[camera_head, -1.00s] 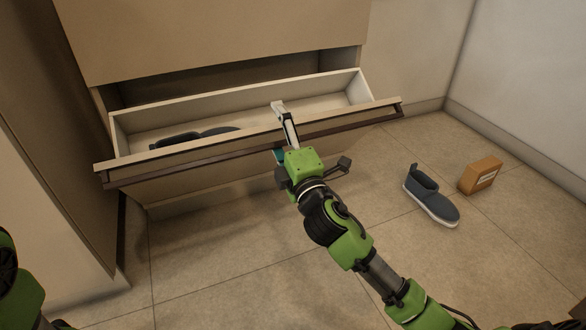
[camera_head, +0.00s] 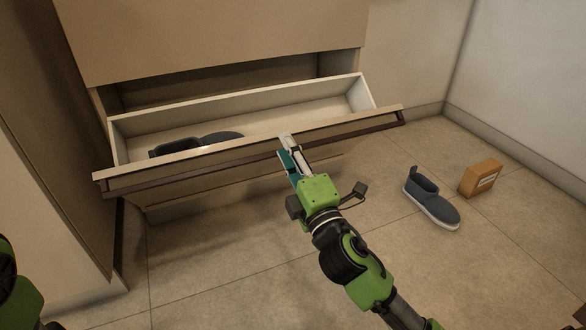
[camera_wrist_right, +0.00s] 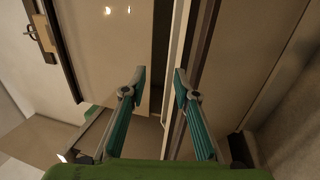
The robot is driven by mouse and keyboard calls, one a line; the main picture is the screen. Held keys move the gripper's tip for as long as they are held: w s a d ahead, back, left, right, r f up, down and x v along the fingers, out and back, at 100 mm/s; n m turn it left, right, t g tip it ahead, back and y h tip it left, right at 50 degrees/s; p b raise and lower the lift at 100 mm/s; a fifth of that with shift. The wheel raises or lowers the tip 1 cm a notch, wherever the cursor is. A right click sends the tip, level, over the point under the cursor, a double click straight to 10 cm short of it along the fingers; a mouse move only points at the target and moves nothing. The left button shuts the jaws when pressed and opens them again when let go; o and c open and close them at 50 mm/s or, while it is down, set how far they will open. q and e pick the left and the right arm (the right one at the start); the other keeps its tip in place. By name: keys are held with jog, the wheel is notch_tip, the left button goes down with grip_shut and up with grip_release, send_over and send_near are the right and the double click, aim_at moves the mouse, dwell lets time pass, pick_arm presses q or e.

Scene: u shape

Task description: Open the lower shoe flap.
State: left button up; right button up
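The lower shoe flap (camera_head: 215,155) is tilted open at the bottom of the beige cabinet. Its bin shows, with a dark shoe (camera_head: 190,144) lying inside at the left. A dark handle bar (camera_head: 160,180) runs along its front edge. My right gripper (camera_head: 286,147) is at the middle of this edge, with its fingertips overlapping it in the head view. In the right wrist view the two teal-padded fingers (camera_wrist_right: 158,78) are apart with nothing clamped between them. The flap edge and bar run close by the right-hand finger. My left gripper is out of view.
The closed panel (camera_head: 220,40) above the flap is flat. A dark slip-on shoe (camera_head: 432,201) and an orange-brown box (camera_head: 481,178) stand on the tiled floor at the right. A cabinet side stands at the left. Floor before the flap is clear.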

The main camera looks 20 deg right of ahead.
jog(key=s+f+b, duration=0.1)
jog(key=s+f, duration=0.1)
jog(key=shift+s, duration=0.4)
